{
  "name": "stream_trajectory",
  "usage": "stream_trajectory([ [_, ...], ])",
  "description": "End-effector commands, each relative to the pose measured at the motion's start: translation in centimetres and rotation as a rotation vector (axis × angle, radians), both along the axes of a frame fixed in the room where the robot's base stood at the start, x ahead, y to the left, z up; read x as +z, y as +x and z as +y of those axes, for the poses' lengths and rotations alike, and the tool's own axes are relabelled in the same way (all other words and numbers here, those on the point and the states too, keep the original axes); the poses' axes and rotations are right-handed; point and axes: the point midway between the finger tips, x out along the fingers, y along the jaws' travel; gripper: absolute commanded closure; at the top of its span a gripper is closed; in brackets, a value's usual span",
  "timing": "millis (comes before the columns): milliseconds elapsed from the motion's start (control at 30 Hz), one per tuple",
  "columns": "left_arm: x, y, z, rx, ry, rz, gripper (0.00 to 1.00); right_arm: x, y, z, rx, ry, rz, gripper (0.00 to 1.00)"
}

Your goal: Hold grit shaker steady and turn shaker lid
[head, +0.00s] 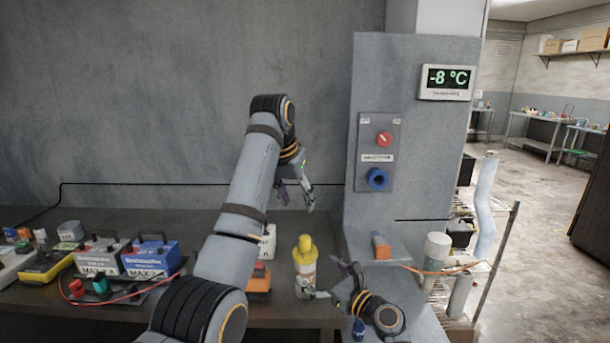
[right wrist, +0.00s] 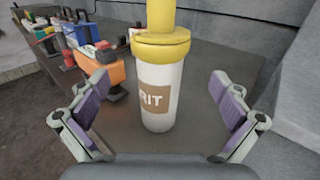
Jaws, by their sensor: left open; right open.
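The grit shaker (head: 305,279) is a white bottle with a tan label. It stands upright near the right end of the dark bench. Its yellow shaker lid (head: 305,247) is on top. In the right wrist view the shaker (right wrist: 161,85) stands between the spread fingers, a little ahead of them, with the lid (right wrist: 160,45) cut off at the top edge. My right gripper (head: 325,280) is open around the shaker's sides, with no finger clearly touching it. My left gripper (head: 296,200) is open and empty, above and behind the lid.
An orange tool (head: 259,281) and a white container (head: 268,240) stand just left of the shaker. Battery boxes (head: 150,257) and a red cable lie further left. A grey wall panel with a red knob (head: 384,139) and blue socket (head: 377,179) rises at right.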

Motion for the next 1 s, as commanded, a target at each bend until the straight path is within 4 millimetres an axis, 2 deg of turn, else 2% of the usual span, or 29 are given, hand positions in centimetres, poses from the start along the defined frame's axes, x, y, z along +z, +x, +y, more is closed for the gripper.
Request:
stream_trajectory([
  [500, 1.1, 0.0, 0.0, 0.0, 0.0, 0.0, 0.49, 0.1, -1.5, -1.3, 0.0, 0.001, 0.001, 0.0],
  [867, 1.0, 0.0, 0.0, 0.0, 0.0, 0.0, 0.49, 0.0, -1.6, -1.4, 0.0, 0.0, 0.0, 0.0],
  [1000, 1.0, 0.0, 0.0, 0.0, 0.0, 0.0, 0.49, -0.1, -2.4, -2.3, -0.002, -0.003, 0.0, 0.0],
])
